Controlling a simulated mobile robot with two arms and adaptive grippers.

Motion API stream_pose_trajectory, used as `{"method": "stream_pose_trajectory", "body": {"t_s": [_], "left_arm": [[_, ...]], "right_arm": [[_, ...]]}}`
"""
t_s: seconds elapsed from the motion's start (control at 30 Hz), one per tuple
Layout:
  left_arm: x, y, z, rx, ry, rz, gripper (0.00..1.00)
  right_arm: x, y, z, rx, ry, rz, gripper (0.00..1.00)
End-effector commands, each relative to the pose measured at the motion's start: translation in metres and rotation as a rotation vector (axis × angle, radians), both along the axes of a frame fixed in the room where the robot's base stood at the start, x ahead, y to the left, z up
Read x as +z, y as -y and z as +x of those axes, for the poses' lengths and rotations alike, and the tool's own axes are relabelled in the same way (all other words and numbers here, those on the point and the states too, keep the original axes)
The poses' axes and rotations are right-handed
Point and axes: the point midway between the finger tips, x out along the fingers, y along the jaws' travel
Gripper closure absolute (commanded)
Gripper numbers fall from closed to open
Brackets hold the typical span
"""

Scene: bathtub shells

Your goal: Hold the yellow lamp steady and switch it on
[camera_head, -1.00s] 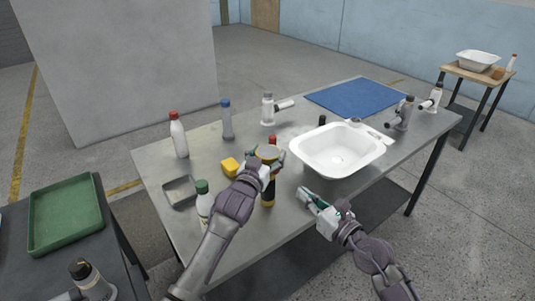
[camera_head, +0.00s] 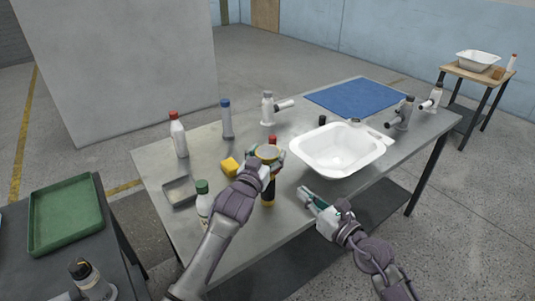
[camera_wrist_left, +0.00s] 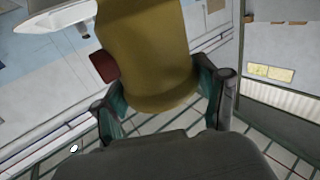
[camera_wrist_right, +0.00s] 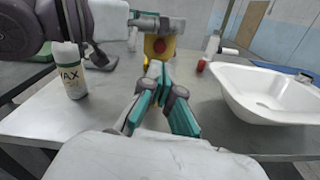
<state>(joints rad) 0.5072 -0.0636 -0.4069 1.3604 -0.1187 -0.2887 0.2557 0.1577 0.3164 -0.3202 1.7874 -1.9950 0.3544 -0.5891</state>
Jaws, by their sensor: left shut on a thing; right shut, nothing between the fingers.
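The yellow lamp (camera_head: 268,188) stands roughly upright at the table's front edge, its lower part dark with a yellow band. My left gripper (camera_head: 266,159) is shut around its upper part. The left wrist view shows its yellow body (camera_wrist_left: 150,55) between the fingers, with a red part (camera_wrist_left: 103,67) on its side. In the right wrist view a round red button (camera_wrist_right: 159,46) on the lamp faces me. My right gripper (camera_wrist_right: 159,70) is shut and empty, pointing at the lamp and apart from it. I cannot tell whether the lamp touches the table.
A white basin (camera_head: 340,165) stands right of the lamp. Red- and blue-capped bottles (camera_head: 178,135) (camera_head: 226,120) stand behind. A blue mat (camera_head: 355,97) covers the far end.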

Motion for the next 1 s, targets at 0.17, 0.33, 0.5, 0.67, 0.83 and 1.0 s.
{"method": "stream_pose_trajectory", "body": {"t_s": [0.17,0.33,0.5,0.67,0.83,1.0], "left_arm": [[0.000,0.000,0.000,0.000,-0.001,0.000,0.69],[0.000,0.000,0.000,0.000,-0.001,0.000,0.69],[0.000,0.000,0.000,0.000,-0.001,0.000,0.69],[0.000,0.000,0.000,0.000,-0.001,0.000,0.69],[0.000,0.000,0.000,0.000,-0.001,0.000,0.69],[0.000,0.000,0.000,0.000,-0.001,0.000,0.69]], "right_arm": [[0.003,-0.002,0.000,-0.004,-0.002,0.031,1.00],[0.027,-0.015,0.002,-0.030,-0.038,0.305,1.00],[0.055,-0.022,0.004,-0.083,-0.145,0.835,1.00],[0.055,-0.015,0.006,-0.160,-0.279,1.350,1.00],[0.030,-0.007,0.001,-0.269,-0.391,1.778,1.00],[0.007,-0.003,-0.006,-0.360,-0.438,2.020,1.00]]}}
